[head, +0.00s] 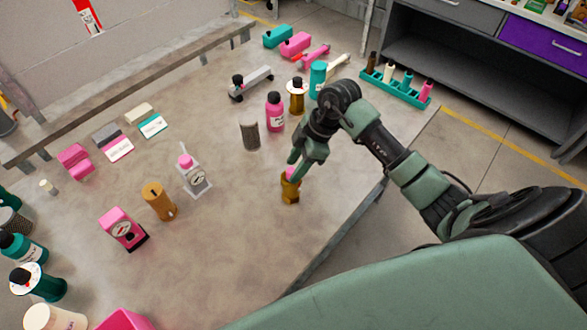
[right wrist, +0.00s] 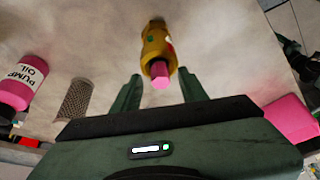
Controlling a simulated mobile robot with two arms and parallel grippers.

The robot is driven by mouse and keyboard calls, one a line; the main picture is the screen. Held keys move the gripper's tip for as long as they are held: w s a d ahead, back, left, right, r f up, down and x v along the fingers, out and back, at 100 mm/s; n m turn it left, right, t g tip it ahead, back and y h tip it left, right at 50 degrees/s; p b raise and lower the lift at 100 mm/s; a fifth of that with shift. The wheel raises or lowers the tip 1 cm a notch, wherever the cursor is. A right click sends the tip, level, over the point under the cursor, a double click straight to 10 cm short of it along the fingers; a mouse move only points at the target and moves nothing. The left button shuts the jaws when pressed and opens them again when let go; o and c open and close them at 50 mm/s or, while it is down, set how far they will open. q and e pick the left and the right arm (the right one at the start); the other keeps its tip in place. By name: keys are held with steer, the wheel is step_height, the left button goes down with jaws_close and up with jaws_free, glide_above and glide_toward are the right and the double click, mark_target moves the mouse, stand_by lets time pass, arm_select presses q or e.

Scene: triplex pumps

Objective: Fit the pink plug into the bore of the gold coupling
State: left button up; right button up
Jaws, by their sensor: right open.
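The gold coupling (head: 290,190) stands upright on the table, below my right gripper (head: 298,164). The pink plug (head: 290,172) is at the coupling's top end. In the right wrist view the plug (right wrist: 160,78) sticks out of the near end of the coupling (right wrist: 157,44), in line with it. How deep it sits in the bore cannot be told. The right gripper's two fingers (right wrist: 160,85) are apart on either side of the plug, with visible gaps and no contact. My left gripper is not in view.
A grey mesh cylinder (head: 250,136) and a pink oil bottle (head: 275,112) stand behind the coupling. A white gauge unit (head: 196,181) and an orange-brown cylinder (head: 158,201) stand to its left. The table is clear in front of the coupling, and its edge runs close on the right.

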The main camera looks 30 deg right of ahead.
steer(key=b+v, duration=0.1)
steer(key=v, duration=0.9)
steer(key=shift+r, duration=0.25)
